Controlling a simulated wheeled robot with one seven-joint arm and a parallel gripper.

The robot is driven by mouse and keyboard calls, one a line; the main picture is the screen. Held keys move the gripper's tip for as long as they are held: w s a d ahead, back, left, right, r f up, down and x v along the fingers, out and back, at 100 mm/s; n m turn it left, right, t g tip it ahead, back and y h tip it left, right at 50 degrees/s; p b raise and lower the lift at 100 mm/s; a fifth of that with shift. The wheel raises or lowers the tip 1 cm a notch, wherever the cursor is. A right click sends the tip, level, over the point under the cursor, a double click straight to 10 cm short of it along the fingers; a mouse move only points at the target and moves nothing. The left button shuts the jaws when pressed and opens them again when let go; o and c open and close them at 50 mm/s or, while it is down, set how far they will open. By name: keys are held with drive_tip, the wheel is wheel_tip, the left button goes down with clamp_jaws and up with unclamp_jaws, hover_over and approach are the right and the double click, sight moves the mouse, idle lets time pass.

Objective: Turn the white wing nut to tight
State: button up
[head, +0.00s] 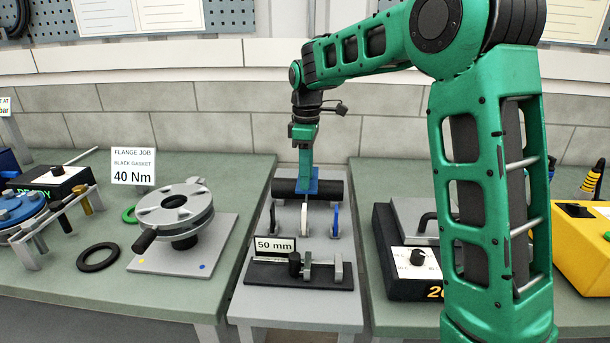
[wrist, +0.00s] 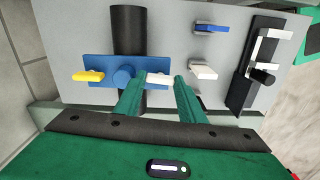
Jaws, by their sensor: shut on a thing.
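A blue clamp plate (wrist: 98,64) lies across a black pipe (wrist: 128,28); the plate (head: 325,187) and pipe (head: 286,188) also show in the head view. The white wing nut (wrist: 160,78) is at the right end of the plate in the wrist view, its wings lying across between my fingers. My gripper (wrist: 158,86) is shut on it, one finger at each end. A yellow wing nut (wrist: 88,75) is at the plate's left end. In the head view, my gripper (head: 305,178) hides the white wing nut.
A loose-standing white lever piece (wrist: 203,72) is close to my right finger, with a blue one (wrist: 211,27) further off. A black gauge fixture (head: 305,270) with a 50 mm sign (head: 275,245) stands nearer in the head view. A flange assembly (head: 175,215) is on the left bench.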

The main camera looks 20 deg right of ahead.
drive_tip(key=m, duration=0.4)
drive_tip(key=shift+w+d, duration=0.1)
drive_tip(key=m, duration=0.4)
drive_tip(key=shift+r+m, duration=0.1)
drive_tip(key=shift+m, duration=0.2)
drive_tip(key=m, duration=0.4)
drive_tip(key=shift+m, duration=2.1)
drive_tip(key=shift+a, duration=0.2)
drive_tip(key=o, duration=0.8)
drive_tip(key=shift+c, duration=0.2)
wheel_tip(320, 180, up, 11)
